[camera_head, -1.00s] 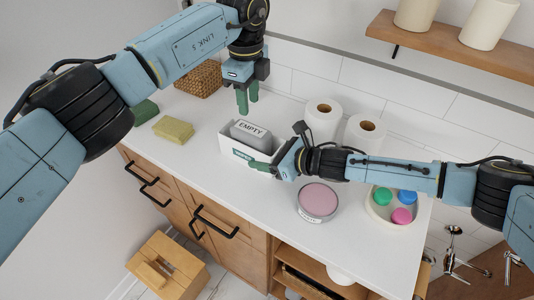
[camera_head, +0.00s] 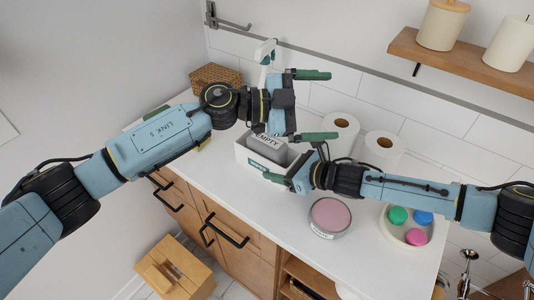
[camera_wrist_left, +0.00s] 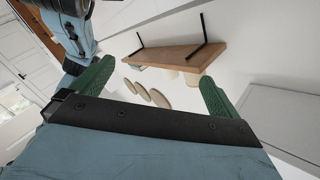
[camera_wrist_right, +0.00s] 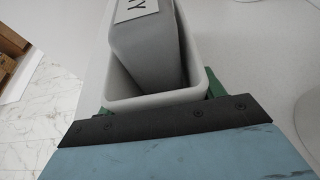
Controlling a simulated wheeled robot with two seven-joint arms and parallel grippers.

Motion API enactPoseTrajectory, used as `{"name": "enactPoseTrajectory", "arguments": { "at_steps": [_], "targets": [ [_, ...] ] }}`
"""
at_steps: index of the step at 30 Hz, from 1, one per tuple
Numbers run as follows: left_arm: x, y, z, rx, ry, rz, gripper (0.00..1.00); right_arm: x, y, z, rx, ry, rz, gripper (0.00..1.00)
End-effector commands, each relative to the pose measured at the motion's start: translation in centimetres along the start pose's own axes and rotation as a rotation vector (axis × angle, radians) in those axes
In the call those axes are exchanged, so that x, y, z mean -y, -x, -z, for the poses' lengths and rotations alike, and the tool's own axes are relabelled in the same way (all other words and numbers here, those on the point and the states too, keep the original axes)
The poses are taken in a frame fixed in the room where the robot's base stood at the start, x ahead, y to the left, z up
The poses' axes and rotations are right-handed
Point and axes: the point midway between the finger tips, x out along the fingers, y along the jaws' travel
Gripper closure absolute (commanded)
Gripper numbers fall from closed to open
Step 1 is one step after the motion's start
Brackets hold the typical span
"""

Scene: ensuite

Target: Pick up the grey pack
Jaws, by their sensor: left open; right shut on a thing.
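The grey pack (camera_head: 268,149) with an "EMPTY" label stands tilted inside a white bin (camera_head: 242,155) on the counter; my left arm partly hides it. In the right wrist view the grey pack (camera_wrist_right: 150,50) leans inside the white bin (camera_wrist_right: 150,101). My right gripper (camera_head: 278,175) is shut on the near end of the bin, one finger on each side. My left gripper (camera_head: 333,105) is open and empty, above and to the right of the pack, fingers pointing right. In the left wrist view the left gripper (camera_wrist_left: 155,75) has nothing between its fingers.
Two paper rolls (camera_head: 384,145) stand behind and right of the bin. A pink-topped tin (camera_head: 329,213) and a tray (camera_head: 389,229) with coloured items are to the right. A wicker basket (camera_head: 215,78) is at back left. A wooden shelf (camera_head: 450,62) hangs at upper right.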

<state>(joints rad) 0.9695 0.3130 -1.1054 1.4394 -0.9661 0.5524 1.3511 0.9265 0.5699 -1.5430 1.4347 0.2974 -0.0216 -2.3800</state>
Motion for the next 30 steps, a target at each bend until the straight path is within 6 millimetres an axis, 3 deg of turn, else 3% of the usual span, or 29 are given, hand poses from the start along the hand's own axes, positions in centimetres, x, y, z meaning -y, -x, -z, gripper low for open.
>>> {"name": "enactPoseTrajectory", "arguments": {
  "at_steps": [5, 11, 14, 21, 25, 30],
  "targets": [
    [1.4, 3.2, 0.0, -0.042, 0.138, 0.282, 0.0, 0.0, 0.0, 0.0, 0.0, 0.0, 0.0, 0.59],
    [1.3, 7.8, -2.5, 0.05, 0.335, 0.546, 0.0, 0.0, 0.0, 0.0, 0.0, 0.0, 0.0, 0.59],
    [-0.1, 10.2, -4.4, 0.146, 0.443, 0.637, 0.0, 0.0, 0.0, 0.0, 0.0, 0.0, 0.0, 0.59],
    [-5.4, 14.5, -8.3, 0.41, 0.66, 0.715, 0.0, 0.0, 0.0, 0.0, 0.0, 0.0, 0.0, 0.59],
    [-7.7, 15.7, -9.2, 0.504, 0.724, 0.708, 0.0, 0.0, 0.0, 0.0, 0.0, 0.0, -0.001, 0.59],
    [-8.5, 15.8, -10.1, 0.551, 0.753, 0.701, 0.0, 0.0, 0.0, 0.0, 0.0, 0.0, -0.001, 0.59]
  ]
}}
